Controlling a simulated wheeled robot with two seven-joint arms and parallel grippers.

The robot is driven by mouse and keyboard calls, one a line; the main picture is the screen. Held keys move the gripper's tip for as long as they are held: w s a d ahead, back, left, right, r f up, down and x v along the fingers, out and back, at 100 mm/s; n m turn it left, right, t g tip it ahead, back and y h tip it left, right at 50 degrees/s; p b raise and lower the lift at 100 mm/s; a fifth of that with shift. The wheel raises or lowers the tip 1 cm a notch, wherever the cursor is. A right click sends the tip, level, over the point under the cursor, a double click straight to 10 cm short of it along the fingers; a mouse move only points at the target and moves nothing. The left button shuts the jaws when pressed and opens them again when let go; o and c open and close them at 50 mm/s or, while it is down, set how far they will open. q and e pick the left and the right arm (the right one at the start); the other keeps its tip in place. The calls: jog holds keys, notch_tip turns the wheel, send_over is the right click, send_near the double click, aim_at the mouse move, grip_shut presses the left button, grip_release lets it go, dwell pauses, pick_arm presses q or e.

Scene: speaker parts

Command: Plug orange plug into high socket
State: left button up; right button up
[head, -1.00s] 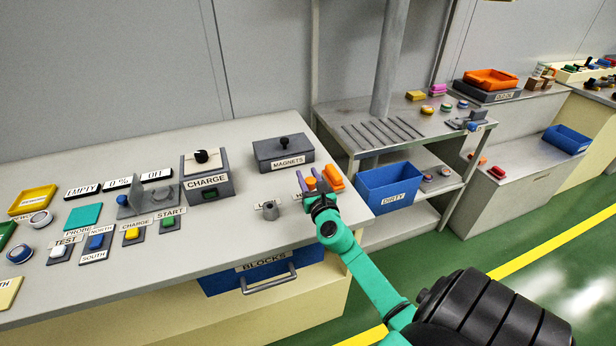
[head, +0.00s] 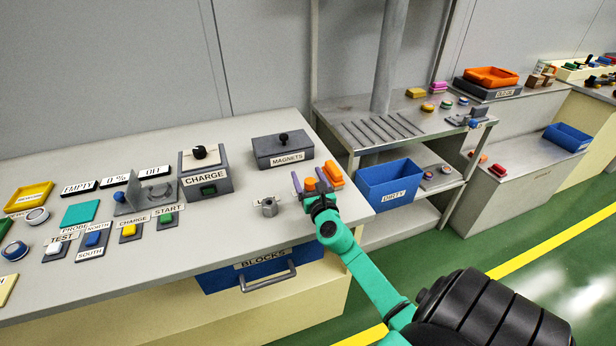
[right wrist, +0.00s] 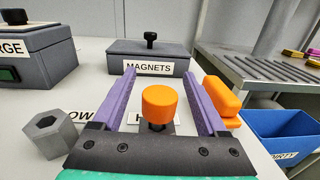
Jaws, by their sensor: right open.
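The orange plug (right wrist: 162,103) has a round cylindrical head and stands upright on a dark stem, near a partly hidden label that begins with H. It also shows in the head view (head: 310,185). My right gripper (right wrist: 160,92) has purple fingers; it is open, with one finger on each side of the plug and a gap on both sides. In the head view my right gripper (head: 308,183) is at the bench's right end. The high socket is hidden behind the plug and gripper, so I cannot tell how the stem sits in it. My left gripper is out of view.
A grey hexagonal socket (right wrist: 47,137) by the LOW label stands left of the gripper. Another orange piece (right wrist: 222,100) is close beside the right finger. The MAGNETS box (head: 283,150) stands behind. A blue DIRTY bin (head: 390,186) is right of the bench.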

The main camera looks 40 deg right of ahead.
jog(key=b+v, duration=0.2)
jog(key=v, duration=1.2)
jog(key=shift+s, duration=0.25)
jog(key=shift+a, duration=0.15)
